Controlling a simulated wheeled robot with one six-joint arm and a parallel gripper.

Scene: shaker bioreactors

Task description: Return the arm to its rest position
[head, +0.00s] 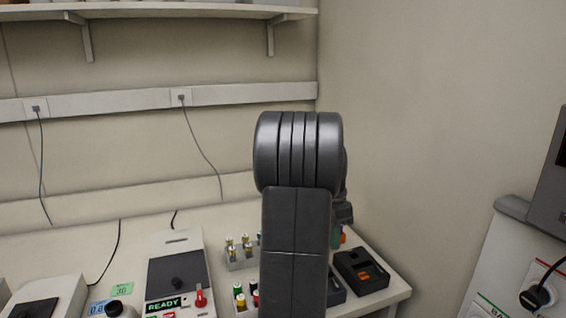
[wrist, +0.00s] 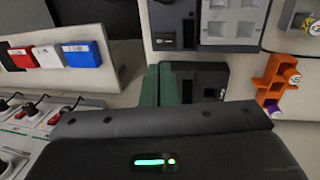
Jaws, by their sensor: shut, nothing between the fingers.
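My arm (head: 297,220) stands upright in the middle of the head view, its rounded dark grey joint at the top. It hides part of the bench behind it. My gripper (wrist: 160,86) shows in the wrist view beyond its dark body with a lit green strip. Its two green fingers are together and hold nothing. In that view they lie in front of a black device (wrist: 197,82) on the bench; I cannot tell the height between them.
The bench (head: 215,220) carries a device with a READY display (head: 164,304), vial racks (head: 241,260) and a black device with orange parts (head: 361,271). An orange holder (wrist: 272,80) shows in the wrist view. A shelf (head: 150,12) hangs above; a wall (head: 440,120) stands right.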

